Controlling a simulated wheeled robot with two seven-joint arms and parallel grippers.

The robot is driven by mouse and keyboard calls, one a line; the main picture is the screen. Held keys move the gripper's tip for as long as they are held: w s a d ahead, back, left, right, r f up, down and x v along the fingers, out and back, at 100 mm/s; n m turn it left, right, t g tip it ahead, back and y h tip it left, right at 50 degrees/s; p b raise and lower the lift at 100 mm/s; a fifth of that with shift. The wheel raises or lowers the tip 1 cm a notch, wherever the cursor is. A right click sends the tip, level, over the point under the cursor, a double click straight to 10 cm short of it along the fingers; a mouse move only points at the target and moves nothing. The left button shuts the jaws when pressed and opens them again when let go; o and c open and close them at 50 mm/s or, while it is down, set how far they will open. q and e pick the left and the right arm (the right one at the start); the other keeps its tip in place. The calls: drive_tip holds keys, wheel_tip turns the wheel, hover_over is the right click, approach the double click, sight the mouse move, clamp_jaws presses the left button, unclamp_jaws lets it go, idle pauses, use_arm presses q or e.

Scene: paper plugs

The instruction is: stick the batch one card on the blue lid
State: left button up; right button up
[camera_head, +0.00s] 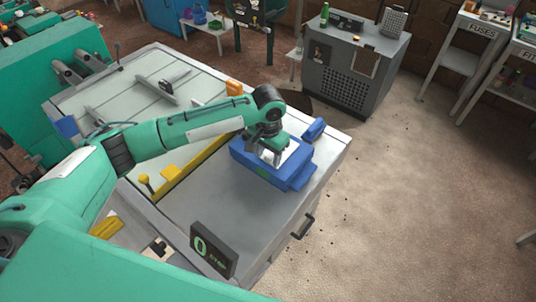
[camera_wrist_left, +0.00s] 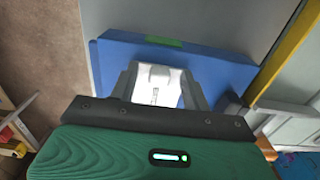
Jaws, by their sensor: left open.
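The blue lid (camera_head: 240,153) lies on the grey bench top near its right edge. It also shows in the left wrist view (camera_wrist_left: 225,75), with a small green strip (camera_wrist_left: 163,41) along one edge. A white card (camera_wrist_left: 157,80) lies over the lid's face, between my left fingers in the left wrist view. In the head view part of the white card (camera_head: 292,150) shows beside the gripper; any print on it is too small to read. My left gripper (camera_head: 270,160) is open, close over the card and lid. My right gripper is out of view.
A dark sign with a green 0 (camera_head: 213,250) stands at the bench's front edge. A yellow bar (camera_head: 190,170) runs across the bench behind the lid. A grey cabinet (camera_head: 350,70) stands beyond.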

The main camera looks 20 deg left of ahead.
use_arm(q)
wheel_tip(320, 180, up, 13)
drive_tip(key=b, duration=0.3)
drive_tip(key=shift+r+b, duration=0.2)
drive_tip(key=shift+b, duration=0.1)
